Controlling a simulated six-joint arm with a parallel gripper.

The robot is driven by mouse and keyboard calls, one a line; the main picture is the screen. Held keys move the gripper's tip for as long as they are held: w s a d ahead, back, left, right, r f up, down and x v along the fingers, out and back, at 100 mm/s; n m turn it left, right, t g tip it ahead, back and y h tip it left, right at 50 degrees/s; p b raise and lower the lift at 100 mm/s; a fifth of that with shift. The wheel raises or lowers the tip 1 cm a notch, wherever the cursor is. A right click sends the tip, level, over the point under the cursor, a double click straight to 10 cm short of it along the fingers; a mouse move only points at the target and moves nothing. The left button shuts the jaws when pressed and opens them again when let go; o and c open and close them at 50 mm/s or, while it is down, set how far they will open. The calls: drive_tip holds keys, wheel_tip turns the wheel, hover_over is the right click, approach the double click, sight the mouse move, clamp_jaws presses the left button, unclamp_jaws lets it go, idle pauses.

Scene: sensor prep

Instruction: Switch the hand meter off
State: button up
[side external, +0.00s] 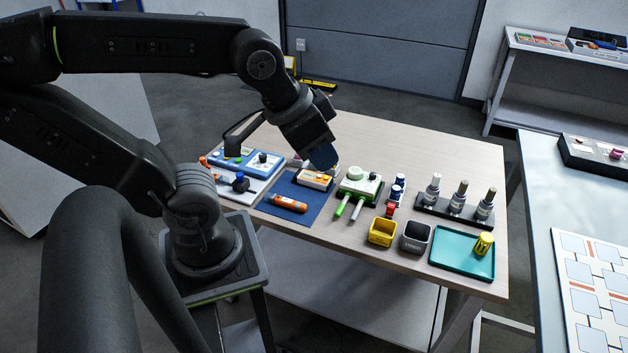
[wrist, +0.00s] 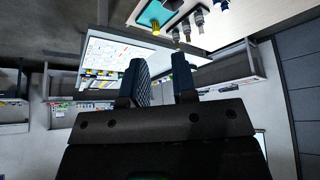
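A small orange and white boxy device (side external: 314,179), which I take to be the hand meter, lies on the dark blue mat (side external: 277,213). Its switch is too small to make out. My gripper (side external: 323,160) is tilted just above and behind the device, and I cannot tell whether it touches it. In the wrist view my gripper (wrist: 160,80) shows two blue fingers apart with nothing between them. The device does not show in the wrist view.
An orange cylinder (side external: 289,203) lies on the mat's front part. Left is a blue and white panel (side external: 232,158); right is a green and white unit (side external: 359,184). Further right are a yellow cup (side external: 382,232), a grey cup (side external: 415,237), dark-racked bottles (side external: 457,197) and a teal tray (side external: 455,262).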

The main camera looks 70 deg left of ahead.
clamp_jaws()
idle(1.3)
